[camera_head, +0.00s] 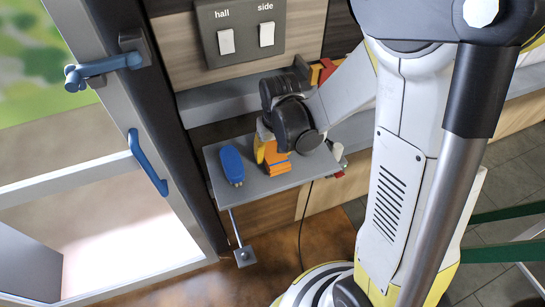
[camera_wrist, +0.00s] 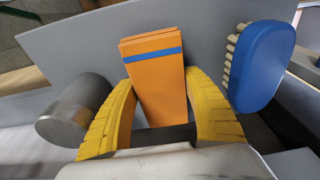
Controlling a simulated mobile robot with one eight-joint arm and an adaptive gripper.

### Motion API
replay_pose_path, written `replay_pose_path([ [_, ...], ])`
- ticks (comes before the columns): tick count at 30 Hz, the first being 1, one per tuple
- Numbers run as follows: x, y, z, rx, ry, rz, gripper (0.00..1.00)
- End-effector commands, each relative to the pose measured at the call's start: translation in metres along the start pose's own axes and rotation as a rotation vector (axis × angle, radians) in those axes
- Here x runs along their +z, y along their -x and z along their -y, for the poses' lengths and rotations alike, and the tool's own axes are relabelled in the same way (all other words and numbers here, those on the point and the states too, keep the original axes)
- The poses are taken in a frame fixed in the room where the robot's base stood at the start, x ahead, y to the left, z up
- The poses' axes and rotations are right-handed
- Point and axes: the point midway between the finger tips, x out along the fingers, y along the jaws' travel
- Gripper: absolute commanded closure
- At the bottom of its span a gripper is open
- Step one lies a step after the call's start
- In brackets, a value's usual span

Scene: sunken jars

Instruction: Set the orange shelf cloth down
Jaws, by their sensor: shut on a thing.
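The orange shelf cloth (camera_wrist: 155,85) is a folded block with a blue stripe, standing between the yellow fingers of my gripper (camera_wrist: 165,112) in the wrist view. My gripper is shut on it. In the head view the cloth (camera_head: 277,162) shows below my gripper (camera_head: 262,148), over the small grey shelf (camera_head: 260,186). I cannot tell whether its lower edge touches the shelf. My dark wrist hides part of the cloth and the shelf's back.
A blue brush (camera_head: 232,164) lies on the shelf's left part; its bristles show in the wrist view (camera_wrist: 262,62). A grey metal cylinder (camera_wrist: 75,112) is left of the fingers. Red and orange items (camera_head: 322,72) stand behind. A door with blue handles (camera_head: 148,163) is at left.

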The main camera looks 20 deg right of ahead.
Motion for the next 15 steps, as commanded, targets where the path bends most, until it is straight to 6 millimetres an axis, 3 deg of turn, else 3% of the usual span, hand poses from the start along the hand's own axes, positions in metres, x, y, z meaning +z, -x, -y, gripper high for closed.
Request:
replay_pose_path([
  [2,0.0015,-0.0123,0.0000,0.000,0.000,0.000,0.76],
  [13,0.0025,-0.0161,-0.0001,0.000,0.000,0.000,0.76],
  [14,0.0025,-0.0162,-0.0001,0.000,0.000,0.000,0.40],
  [15,0.0023,-0.0152,-0.0001,0.000,0.000,0.000,0.28],
])
